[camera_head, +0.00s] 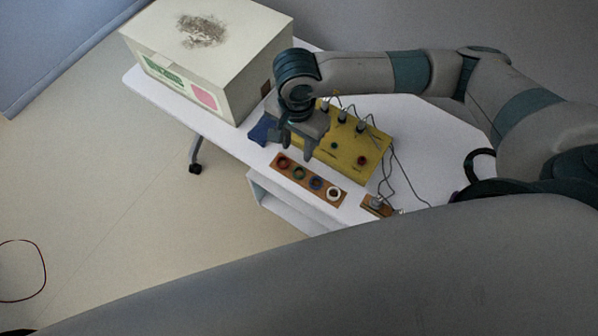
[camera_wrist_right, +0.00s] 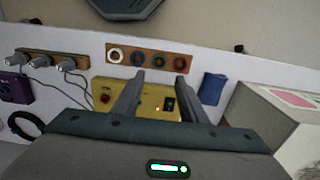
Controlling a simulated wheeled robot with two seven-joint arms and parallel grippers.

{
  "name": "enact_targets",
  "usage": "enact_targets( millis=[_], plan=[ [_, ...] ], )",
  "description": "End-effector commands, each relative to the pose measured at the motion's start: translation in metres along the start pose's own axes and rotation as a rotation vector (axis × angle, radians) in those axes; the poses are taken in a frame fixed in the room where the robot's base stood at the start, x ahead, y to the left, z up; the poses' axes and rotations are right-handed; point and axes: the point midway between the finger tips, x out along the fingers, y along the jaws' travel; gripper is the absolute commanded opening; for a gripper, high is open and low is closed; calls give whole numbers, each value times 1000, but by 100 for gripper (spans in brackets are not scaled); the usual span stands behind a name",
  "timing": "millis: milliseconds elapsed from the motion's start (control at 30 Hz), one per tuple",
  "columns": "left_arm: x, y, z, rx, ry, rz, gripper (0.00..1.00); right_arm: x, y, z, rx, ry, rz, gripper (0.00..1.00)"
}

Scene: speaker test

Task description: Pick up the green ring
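The green ring (camera_head: 299,173) sits on a narrow wooden strip (camera_head: 308,186), between a red ring (camera_head: 283,162) and a blue ring (camera_head: 316,183); a white ring (camera_head: 333,194) is at the strip's near end. The green ring also shows in the right wrist view (camera_wrist_right: 158,61). My right gripper (camera_head: 297,148) is open and empty, close to the strip on the yellow box's side. In the right wrist view its fingertips (camera_wrist_right: 161,77) point toward the strip, with the green ring seen between them. My left gripper is not in view.
A yellow box (camera_head: 350,153) with plugs and cables stands right behind the strip. A blue object (camera_head: 262,131) lies left of it. A large cream box (camera_head: 207,52) fills the table's far left. A small wooden block with plugs (camera_head: 376,205) is at right. The white table (camera_head: 430,160) is clear further right.

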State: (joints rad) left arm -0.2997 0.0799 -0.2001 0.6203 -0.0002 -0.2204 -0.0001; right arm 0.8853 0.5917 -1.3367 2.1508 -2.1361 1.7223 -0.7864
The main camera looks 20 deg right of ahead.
Motion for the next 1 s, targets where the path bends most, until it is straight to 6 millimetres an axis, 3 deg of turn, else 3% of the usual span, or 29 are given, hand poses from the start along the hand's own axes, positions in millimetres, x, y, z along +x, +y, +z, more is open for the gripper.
enact_targets(
  millis=[33, 200, 400, 1000],
  plan=[
    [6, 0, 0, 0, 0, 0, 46, 14, 1, 0, 1, -1, 3, 39],
    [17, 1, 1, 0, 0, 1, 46, 45, 1, 0, 2, -1, 3, 39],
    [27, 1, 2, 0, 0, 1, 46, 72, 0, 0, 1, -1, 1, 39],
    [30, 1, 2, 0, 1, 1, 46, 85, 1, 0, 0, -1, 1, 39]
  ],
)
